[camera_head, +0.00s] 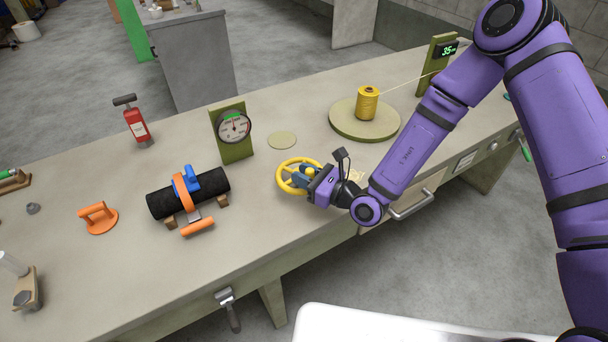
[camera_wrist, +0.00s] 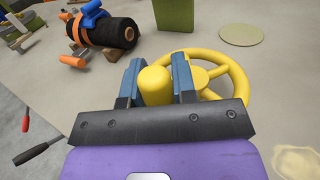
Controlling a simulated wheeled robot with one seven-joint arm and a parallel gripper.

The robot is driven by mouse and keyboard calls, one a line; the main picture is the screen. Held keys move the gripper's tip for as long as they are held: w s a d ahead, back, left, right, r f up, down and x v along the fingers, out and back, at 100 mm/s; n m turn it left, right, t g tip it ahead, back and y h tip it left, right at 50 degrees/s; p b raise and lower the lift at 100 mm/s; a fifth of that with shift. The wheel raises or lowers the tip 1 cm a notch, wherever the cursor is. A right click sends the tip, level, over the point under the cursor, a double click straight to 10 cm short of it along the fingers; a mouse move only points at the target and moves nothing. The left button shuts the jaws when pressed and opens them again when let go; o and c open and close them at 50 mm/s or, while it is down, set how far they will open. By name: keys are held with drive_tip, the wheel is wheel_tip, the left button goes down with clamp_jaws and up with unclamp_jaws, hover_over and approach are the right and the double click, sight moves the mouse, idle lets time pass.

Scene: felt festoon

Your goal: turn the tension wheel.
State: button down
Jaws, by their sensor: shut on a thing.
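The yellow tension wheel (camera_head: 287,185) lies near the middle of the bench, with its rim and spokes showing; in the wrist view its rim (camera_wrist: 240,82) is right of and behind my gripper. My gripper (camera_head: 299,178) is at the wheel. In the wrist view my gripper (camera_wrist: 157,84) is shut with its two blue fingers on either side of the wheel's upright yellow knob (camera_wrist: 155,84). The near side of the wheel is partly hidden by the gripper.
A dial gauge (camera_head: 234,130) stands behind the wheel. A black roll with an orange strap (camera_head: 160,200) lies to the left. A yellow spool (camera_head: 367,103) stands on a round green disc (camera_head: 345,125) to the right, its thread running to a display post (camera_head: 437,55) reading 35.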

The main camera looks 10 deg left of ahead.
drive_tip(key=shift+a, duration=0.1)
idle(0.4)
drive_tip(key=c, duration=0.9)
unclamp_jaws()
drive_tip(key=v, duration=1.1)
drive_tip(key=shift+s+a, duration=0.1)
drive_tip(key=shift+r, duration=0.1)
